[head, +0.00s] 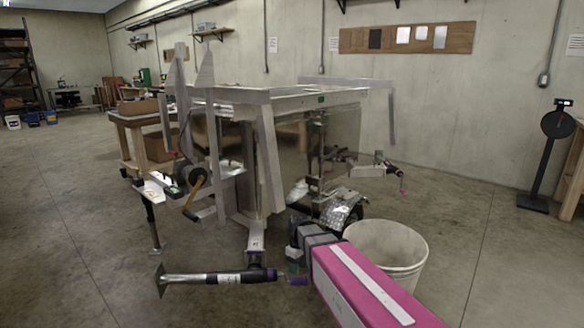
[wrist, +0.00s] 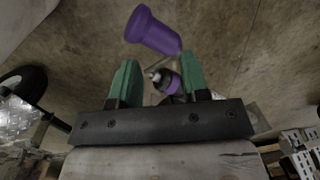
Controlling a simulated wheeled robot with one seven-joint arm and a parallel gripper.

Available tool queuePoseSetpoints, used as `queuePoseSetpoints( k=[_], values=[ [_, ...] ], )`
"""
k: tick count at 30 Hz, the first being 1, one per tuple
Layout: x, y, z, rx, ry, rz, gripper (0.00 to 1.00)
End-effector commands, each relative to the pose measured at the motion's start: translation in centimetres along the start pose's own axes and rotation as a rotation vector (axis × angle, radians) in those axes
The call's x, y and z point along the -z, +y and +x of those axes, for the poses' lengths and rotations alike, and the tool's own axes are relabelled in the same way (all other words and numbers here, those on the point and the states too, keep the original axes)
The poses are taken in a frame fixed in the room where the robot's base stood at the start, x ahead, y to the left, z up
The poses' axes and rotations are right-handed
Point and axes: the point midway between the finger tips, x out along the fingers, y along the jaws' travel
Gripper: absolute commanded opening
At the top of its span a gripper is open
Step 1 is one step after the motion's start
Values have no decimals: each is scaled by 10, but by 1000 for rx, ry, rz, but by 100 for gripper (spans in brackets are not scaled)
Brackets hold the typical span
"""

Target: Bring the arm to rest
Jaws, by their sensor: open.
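My gripper (wrist: 160,68) shows in the wrist view with its two green fingers apart and nothing clamped between them. Beyond the fingertips is a purple grip (wrist: 153,30), and a second purple part (wrist: 168,83) shows in the gap between the fingers. In the head view my gripper (head: 293,264) is at the end of my pink arm, low in front of the trailer. The purple grip (head: 298,281) is close to it, by the purple-ended jack tube (head: 215,278). Whether gripper and grip touch cannot be told.
The aluminium trailer (head: 270,150) stands behind my gripper. A white bucket (head: 388,250) is close to the right of my arm. A wooden workbench (head: 135,130) is behind left, and a black scale (head: 545,160) stands at right. Floor at left and front right is clear.

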Motion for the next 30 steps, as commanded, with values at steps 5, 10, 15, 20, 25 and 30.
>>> queuePoseSetpoints(
  k=[5, 10, 15, 20, 25, 30],
  values=[
    [-89, 20, 10, -28, 34, 364, 42],
    [-150, 32, 17, -48, 68, 658, 42],
    [-182, 36, 20, -59, 89, 826, 42],
    [-188, 38, 21, -62, 96, 872, 42],
    [-188, 39, 21, -61, 95, 871, 42],
    [-187, 38, 21, -61, 95, 869, 42]
  ],
)
